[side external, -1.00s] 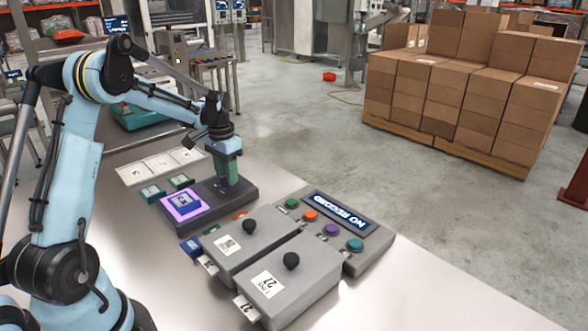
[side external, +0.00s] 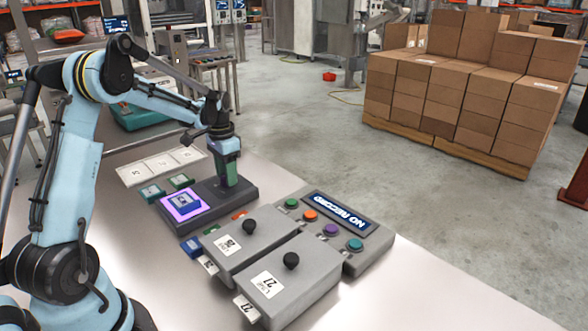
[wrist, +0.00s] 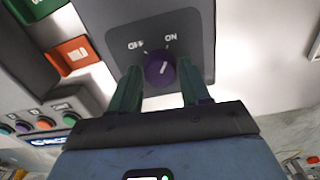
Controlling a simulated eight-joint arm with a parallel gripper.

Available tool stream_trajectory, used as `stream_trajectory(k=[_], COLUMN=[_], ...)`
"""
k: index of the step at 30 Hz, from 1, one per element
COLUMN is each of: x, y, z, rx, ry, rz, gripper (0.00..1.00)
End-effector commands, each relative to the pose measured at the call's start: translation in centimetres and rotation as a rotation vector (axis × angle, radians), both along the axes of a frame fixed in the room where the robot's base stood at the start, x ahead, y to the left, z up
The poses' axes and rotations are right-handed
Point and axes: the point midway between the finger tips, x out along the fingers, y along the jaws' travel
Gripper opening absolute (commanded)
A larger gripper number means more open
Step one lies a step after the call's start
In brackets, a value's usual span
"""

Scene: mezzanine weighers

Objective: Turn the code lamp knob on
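In the wrist view the code lamp knob (wrist: 160,70) is a round purple knob with a pale pointer line, on a dark grey plate (wrist: 196,20). One mark by it reads ON, upside down; the other is hard to read. The pointer line leans slightly to the right, towards the ON side.
A lit purple pad (side external: 184,205) with a blue block is left of my gripper. Two grey boxes (side external: 284,283) with black knobs stand in front. A console (side external: 368,255) with coloured buttons and a "NO RECORD" display is to the right. White cards (side external: 161,166) lie behind.

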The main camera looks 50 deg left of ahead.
Motion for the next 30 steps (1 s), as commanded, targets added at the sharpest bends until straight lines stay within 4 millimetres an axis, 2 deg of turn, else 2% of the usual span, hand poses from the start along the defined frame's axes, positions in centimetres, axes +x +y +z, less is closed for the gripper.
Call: stream_trajectory(k=[1, 3, 14, 17, 30], x=[0.0, 0.0, 0.0, 0.0, 0.0], y=[0.0, 0.0, 0.0, 0.0, 0.0], z=[0.0, 0.0, 0.4, 1.6, 9.7], rx=[0.000, 0.000, 0.000, 0.000, 0.000], ry=[0.000, 0.000, 0.000, 0.000, 0.000], rz=[0.000, 0.001, 0.002, 0.002, 0.002], gripper=[0.55, 0.64, 0.64, 0.64, 0.64])
